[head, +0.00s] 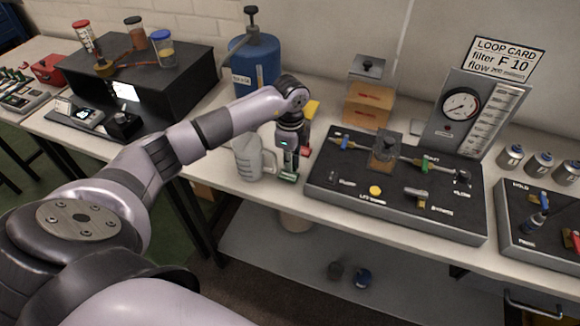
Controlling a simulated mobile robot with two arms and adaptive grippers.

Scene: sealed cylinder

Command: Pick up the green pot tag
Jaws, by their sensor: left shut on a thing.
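My left arm reaches from the left across the bench. My left gripper (289,161) points down at the bench's front part, just right of the clear measuring jug, and is shut. A small green piece, which looks like the green pot tag (288,177), shows at its fingertips, low over the bench top. The fingers hide part of it, and I cannot tell whether it touches the bench. A red piece (305,134) and a yellow piece (312,108) show partly behind the gripper. My right gripper is not in view.
The clear jug (247,158) stands close left of the gripper. The black valve panel (395,212) lies close right. A blue canister (254,66) and a wooden-looking box (367,100) stand behind. The bench's front edge is near, with a lower shelf (350,284) beneath.

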